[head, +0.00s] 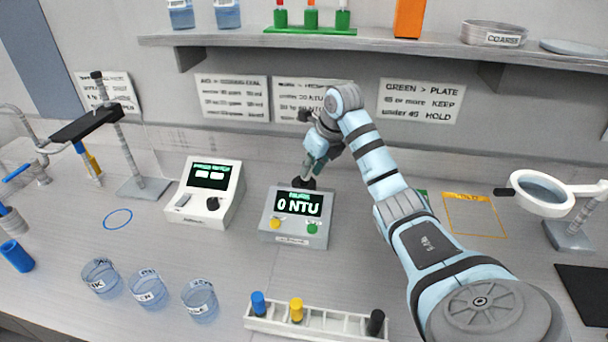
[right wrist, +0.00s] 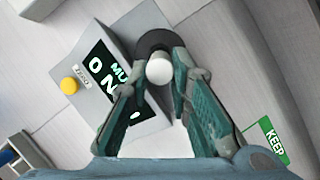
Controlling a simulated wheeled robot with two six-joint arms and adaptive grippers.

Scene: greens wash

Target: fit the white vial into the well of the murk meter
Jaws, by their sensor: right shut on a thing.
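The murk meter (head: 293,216) is a grey box on the bench with a screen reading "0 NTU", a yellow and a green button. Its dark round well (right wrist: 152,42) is at its back. My right gripper (head: 311,172) is over the well, shut on the white vial. In the right wrist view the vial's white round top (right wrist: 159,72) shows between the fingertips, against the dark ring of the well. How deep the vial sits is hidden. My left gripper is not in view.
A rack (head: 320,322) with blue, yellow and black-capped vials stands at the front. Several glass beakers (head: 147,289) stand front left. A second white meter (head: 208,193) is left of the murk meter. A magnifier (head: 543,190) stands at right.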

